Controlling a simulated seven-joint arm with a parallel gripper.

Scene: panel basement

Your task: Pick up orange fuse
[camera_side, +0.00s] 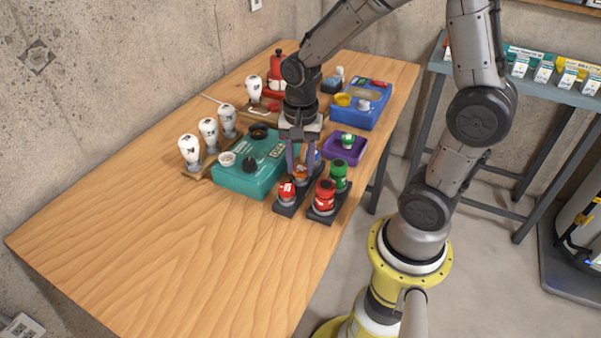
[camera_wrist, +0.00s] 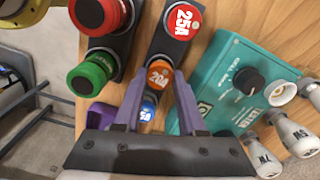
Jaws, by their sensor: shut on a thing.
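The orange fuse (camera_side: 301,173), marked 20A, is in the middle of the left black holder row. It also shows in the wrist view (camera_wrist: 159,77). My gripper (camera_side: 300,165) points down over it from above, one purple finger on each side. In the wrist view my gripper (camera_wrist: 158,84) is shut on the orange fuse. I cannot tell whether the fuse is seated or slightly raised. The red 25A fuse (camera_wrist: 183,20) is on one side of it in the same row, and a blue fuse (camera_wrist: 148,108) is on the other side, partly hidden by my fingers.
A second holder beside it carries a larger red fuse (camera_side: 325,194) and a green fuse (camera_side: 338,177). The teal tester (camera_side: 245,182) stands to the left. The table's front left is clear.

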